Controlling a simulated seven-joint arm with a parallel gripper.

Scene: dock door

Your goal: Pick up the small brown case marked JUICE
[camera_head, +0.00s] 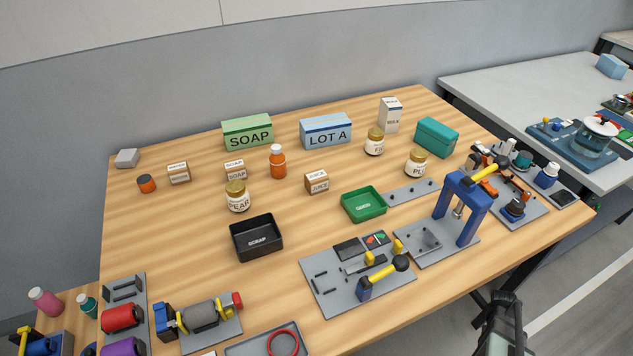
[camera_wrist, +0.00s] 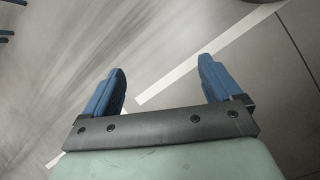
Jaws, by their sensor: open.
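The small brown case marked JUICE (camera_head: 317,183) stands upright near the middle of the wooden table (camera_head: 190,232) in the head view. Its white label faces the camera. In the wrist view my gripper (camera_wrist: 163,90) is open and empty, with its two blue fingers apart above the grey floor. In the head view, part of my arm shows at the lower right, off the table's front edge and well away from the case. The wrist view does not show the case.
An orange bottle (camera_head: 277,162) and a PEAR jar (camera_head: 238,197) stand left of the case. A green tray (camera_head: 363,205) lies to its right and a black SCRAP tray (camera_head: 257,238) in front. A blue press (camera_head: 462,208) stands at the right. Bare wood surrounds the case.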

